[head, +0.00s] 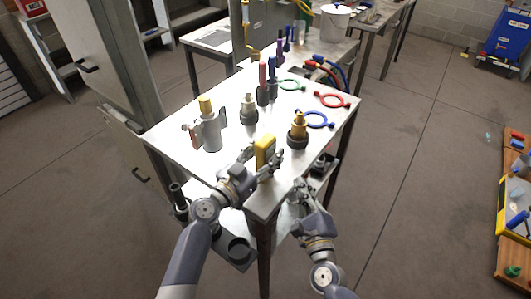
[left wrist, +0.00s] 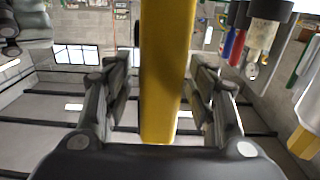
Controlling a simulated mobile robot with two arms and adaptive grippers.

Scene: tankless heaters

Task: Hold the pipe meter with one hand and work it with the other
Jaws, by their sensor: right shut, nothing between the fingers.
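The yellow pipe meter (head: 265,151) is upright near the front corner of the table. My left gripper (head: 258,165) has its fingers around the meter. In the left wrist view the meter (left wrist: 167,70) fills the space between the two fingers, and its top end runs out of the picture. I cannot tell if its base touches the table. My right gripper (head: 301,188) is shut and empty, just right of and below the meter, off the table's front edge. The meter's working side is hidden from me.
A grey table (head: 188,165) holds a grey fitting with a brass top (head: 212,132), a dark-based brass fitting (head: 298,130) and a similar one (head: 248,107).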

